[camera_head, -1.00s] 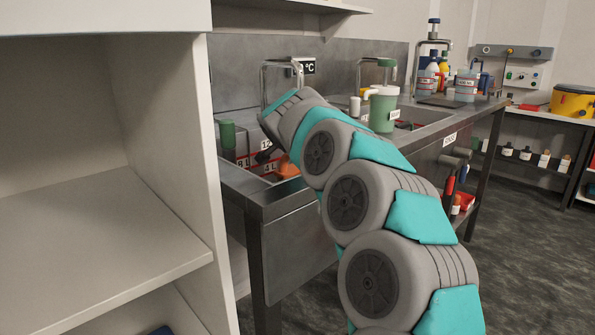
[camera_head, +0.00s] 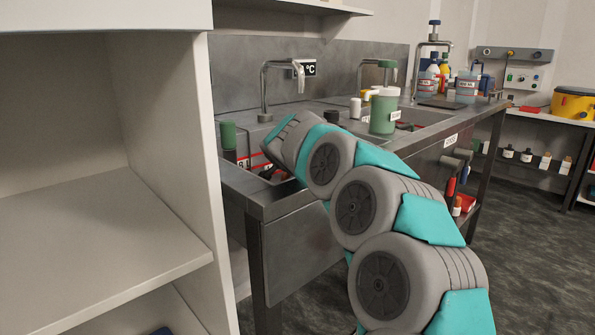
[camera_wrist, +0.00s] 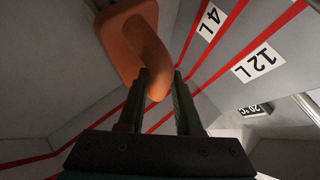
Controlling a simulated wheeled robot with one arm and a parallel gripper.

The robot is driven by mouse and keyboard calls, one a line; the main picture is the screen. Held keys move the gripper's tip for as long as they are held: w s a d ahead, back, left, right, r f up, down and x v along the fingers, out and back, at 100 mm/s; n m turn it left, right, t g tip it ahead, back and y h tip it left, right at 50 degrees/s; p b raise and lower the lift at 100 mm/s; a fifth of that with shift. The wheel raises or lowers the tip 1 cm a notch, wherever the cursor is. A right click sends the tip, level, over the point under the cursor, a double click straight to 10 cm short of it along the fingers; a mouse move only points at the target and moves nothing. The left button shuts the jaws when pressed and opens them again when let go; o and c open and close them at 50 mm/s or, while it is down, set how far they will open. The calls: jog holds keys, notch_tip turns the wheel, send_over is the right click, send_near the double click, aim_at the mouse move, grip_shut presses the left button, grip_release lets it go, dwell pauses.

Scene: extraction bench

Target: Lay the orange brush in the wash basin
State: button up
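The orange brush (camera_wrist: 125,40) lies in the wash basin (camera_wrist: 60,90), whose grey walls carry red lines and the marks 4 L and 12 L. My gripper (camera_wrist: 160,75) is down in the basin. Its two dark fingers are apart, with the curved end of the brush handle between their tips. A gap shows between the handle and the right finger; contact on the left side cannot be told.
A tap (camera_head: 265,85) stands behind the basin. A green-and-white jug (camera_head: 383,110) stands on the bench to the right, beside a second sink. A green-topped container (camera_head: 228,138) stands at the basin's left. A white shelf unit (camera_head: 110,230) fills the left foreground.

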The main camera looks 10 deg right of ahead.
jog(key=o, duration=0.3)
jog(key=shift+r, duration=0.15)
jog(key=b+v, duration=0.1)
jog(key=v, duration=1.1)
jog(key=shift+b, duration=0.3)
